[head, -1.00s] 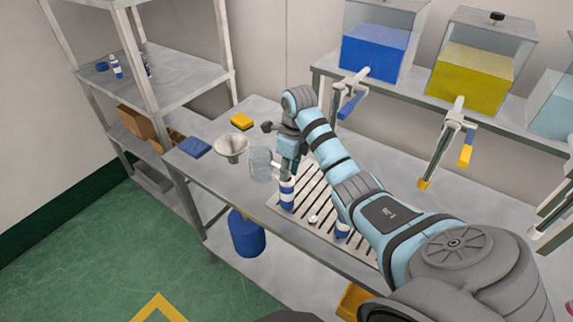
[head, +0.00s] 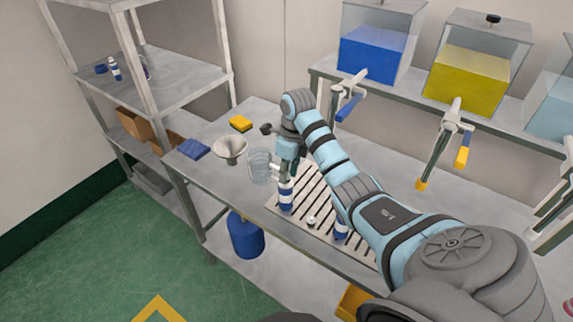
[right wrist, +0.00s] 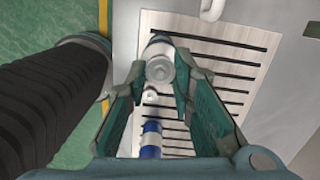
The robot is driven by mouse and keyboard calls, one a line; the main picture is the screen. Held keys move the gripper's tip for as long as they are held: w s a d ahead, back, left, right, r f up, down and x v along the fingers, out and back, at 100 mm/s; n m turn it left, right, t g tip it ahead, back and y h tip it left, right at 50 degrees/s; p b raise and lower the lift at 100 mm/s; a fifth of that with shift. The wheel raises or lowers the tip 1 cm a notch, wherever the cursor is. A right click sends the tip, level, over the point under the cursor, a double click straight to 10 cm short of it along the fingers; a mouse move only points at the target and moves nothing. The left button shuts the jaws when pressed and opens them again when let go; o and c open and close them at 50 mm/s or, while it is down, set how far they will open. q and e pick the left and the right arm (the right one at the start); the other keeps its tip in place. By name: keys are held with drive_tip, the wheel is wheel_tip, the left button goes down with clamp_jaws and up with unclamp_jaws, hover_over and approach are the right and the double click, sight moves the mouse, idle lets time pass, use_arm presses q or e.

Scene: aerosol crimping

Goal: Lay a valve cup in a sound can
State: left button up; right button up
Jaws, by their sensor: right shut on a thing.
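My right gripper (head: 285,173) points down above a blue-and-white can (head: 286,198) standing on the slatted tray (head: 322,197). In the right wrist view, the gripper (right wrist: 160,79) has its fingertips on either side of a round grey-white valve cup (right wrist: 160,70), right over the can top. I cannot tell whether the cup touches the can. A second blue-and-white can (head: 341,231) stands nearer, partly hidden by my right arm; it also shows in the right wrist view (right wrist: 150,142). A small white piece (head: 312,221) lies between the cans. My left gripper is not in view.
A clear jug (head: 259,166) and a pale funnel (head: 230,150) stand left of the gripper. Filler taps (head: 440,150) hang behind, under the tanks.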

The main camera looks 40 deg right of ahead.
idle(0.6)
drive_tip(key=o, duration=0.7)
drive_tip(key=shift+o, duration=0.8)
drive_tip(key=o, duration=0.5)
drive_tip(key=shift+c, duration=0.2)
